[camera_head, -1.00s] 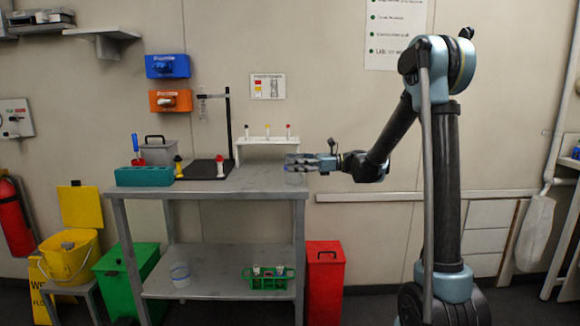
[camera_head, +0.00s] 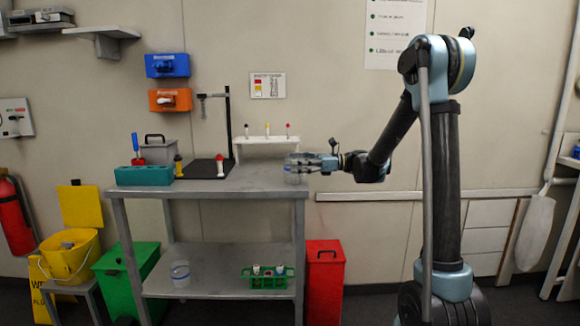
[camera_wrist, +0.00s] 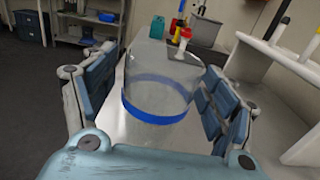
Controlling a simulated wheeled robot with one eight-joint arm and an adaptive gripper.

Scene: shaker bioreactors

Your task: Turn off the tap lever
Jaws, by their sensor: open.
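I cannot make out a tap lever in either view. My gripper (camera_head: 301,162) is at the right end of the grey bench, and its fingers are open. In the wrist view my gripper (camera_wrist: 158,110) has its padded fingers spread on both sides of a clear container with a blue band (camera_wrist: 155,110). The container stands upright on the bench, and I see a gap beside the fingers. In the head view the container (camera_head: 292,177) is partly hidden by my gripper.
The grey bench (camera_head: 262,184) bears a teal rack (camera_head: 143,176), a black retort stand (camera_head: 228,125) and a white tube holder (camera_head: 266,149). A red bin (camera_head: 325,285) stands beside the bench and a green bin (camera_head: 125,285) at its left.

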